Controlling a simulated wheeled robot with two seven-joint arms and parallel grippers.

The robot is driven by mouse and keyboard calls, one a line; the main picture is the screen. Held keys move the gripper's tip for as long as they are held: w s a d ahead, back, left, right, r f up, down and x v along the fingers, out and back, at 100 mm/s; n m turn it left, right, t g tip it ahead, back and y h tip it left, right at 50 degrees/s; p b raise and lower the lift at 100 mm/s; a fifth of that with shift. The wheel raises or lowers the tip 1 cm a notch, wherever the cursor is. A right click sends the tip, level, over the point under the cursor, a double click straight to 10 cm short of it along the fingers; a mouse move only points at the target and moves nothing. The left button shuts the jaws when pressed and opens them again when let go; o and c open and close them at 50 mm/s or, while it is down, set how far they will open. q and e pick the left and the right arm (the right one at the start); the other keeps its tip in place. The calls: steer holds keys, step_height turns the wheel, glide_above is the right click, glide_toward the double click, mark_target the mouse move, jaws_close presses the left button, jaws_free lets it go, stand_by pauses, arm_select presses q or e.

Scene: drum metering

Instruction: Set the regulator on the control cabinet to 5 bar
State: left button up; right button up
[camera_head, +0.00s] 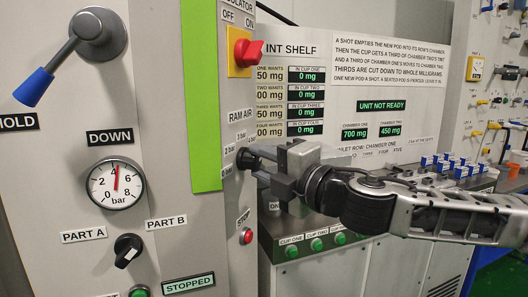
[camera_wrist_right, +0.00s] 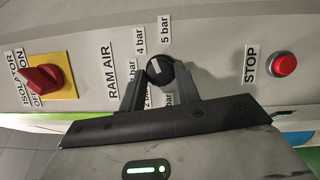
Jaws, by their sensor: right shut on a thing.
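The regulator is a black round knob (camera_wrist_right: 161,67) beside the RAM AIR label on the side face of the control cabinet. It also shows in the head view (camera_head: 246,158). Bar labels ring it; the 4 bar (camera_wrist_right: 140,40) and 5 bar (camera_wrist_right: 166,34) labels are readable in the wrist view. A pale mark shows on the knob, but I cannot tell which label it points at. My right gripper (camera_head: 268,170) is shut on the knob, a finger on each side. The gauge (camera_head: 115,184) on the front face has its red needle near 4. My left gripper is out of view.
A red isolator switch (camera_head: 246,52) on a yellow plate sits above the knob, and a red STOP button (camera_head: 246,236) sits below it. A blue-handled lever (camera_head: 66,60) and a black selector (camera_head: 128,249) are on the front face. A shelf panel with displays stands behind my right arm.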

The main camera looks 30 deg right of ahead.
steer(key=m+p, duration=0.1)
steer(key=m, duration=0.1)
steer(key=m+g+p, duration=0.1)
steer(key=shift+r+m+g+p, duration=0.3)
steer(key=shift+m+p, duration=0.05)
steer(key=shift+m, duration=0.05)
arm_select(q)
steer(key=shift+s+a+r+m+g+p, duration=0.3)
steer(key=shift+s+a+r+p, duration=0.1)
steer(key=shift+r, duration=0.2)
arm_select(e)
steer(key=shift+m, duration=0.5)
steer(key=shift+f+g, duration=0.1)
steer(key=shift+g, duration=0.2)
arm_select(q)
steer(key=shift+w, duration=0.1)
arm_select(e)
steer(key=o, duration=1)
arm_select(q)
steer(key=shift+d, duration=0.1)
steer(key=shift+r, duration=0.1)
